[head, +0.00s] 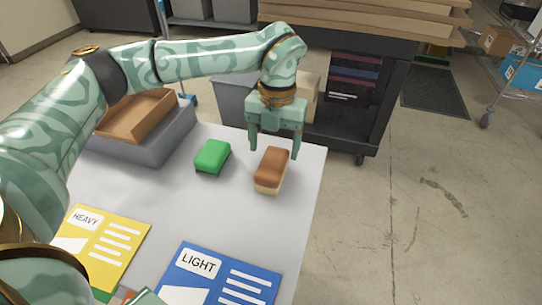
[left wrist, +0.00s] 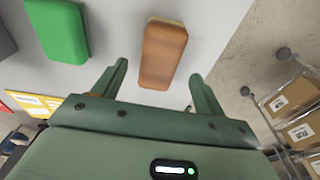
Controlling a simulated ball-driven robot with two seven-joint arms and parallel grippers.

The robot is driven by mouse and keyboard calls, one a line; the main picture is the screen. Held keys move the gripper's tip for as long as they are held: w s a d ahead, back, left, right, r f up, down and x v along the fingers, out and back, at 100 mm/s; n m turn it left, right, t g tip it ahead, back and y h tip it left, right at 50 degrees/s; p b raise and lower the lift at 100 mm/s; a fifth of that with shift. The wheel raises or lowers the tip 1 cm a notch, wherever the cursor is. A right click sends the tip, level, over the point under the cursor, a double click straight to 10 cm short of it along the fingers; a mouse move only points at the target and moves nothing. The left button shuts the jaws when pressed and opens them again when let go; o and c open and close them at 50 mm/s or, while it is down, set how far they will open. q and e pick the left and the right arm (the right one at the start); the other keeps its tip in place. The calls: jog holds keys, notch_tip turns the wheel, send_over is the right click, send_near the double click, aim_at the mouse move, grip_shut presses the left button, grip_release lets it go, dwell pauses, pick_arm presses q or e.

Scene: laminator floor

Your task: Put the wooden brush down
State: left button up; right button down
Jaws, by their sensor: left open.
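The wooden brush (head: 271,171), a brown block with a pale cream lower part, rests on the grey table near its right edge. In the left wrist view the brush (left wrist: 163,53) lies just beyond the fingertips, brown side up. My left gripper (head: 273,153) is open, pointing down at the far end of the brush, with nothing held. In the left wrist view its two fingers (left wrist: 159,72) are apart and the brush appears clear of them. I cannot tell the exact height of the fingertips above the table.
A green block (head: 212,156) lies left of the brush. A grey bin (head: 165,140) with a brown box (head: 137,115) stands at the back left. A yellow HEAVY card (head: 103,262) and blue LIGHT card (head: 222,275) lie in front. A dark cart (head: 375,90) stands behind the table.

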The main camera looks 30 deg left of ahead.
aim_at(275, 156)
pick_arm(q)
notch_tip(275, 156, up, 6)
jog(key=p, duration=0.1)
jog(key=shift+w+p, duration=0.35)
pick_arm(e)
jog(key=shift+w+r, duration=0.25)
jog(key=shift+r, duration=0.3)
jog(key=shift+w+r, duration=0.25)
jog(key=shift+r, duration=0.25)
pick_arm(q)
jog(key=shift+a+r, duration=0.1)
jog(key=shift+r, duration=0.05)
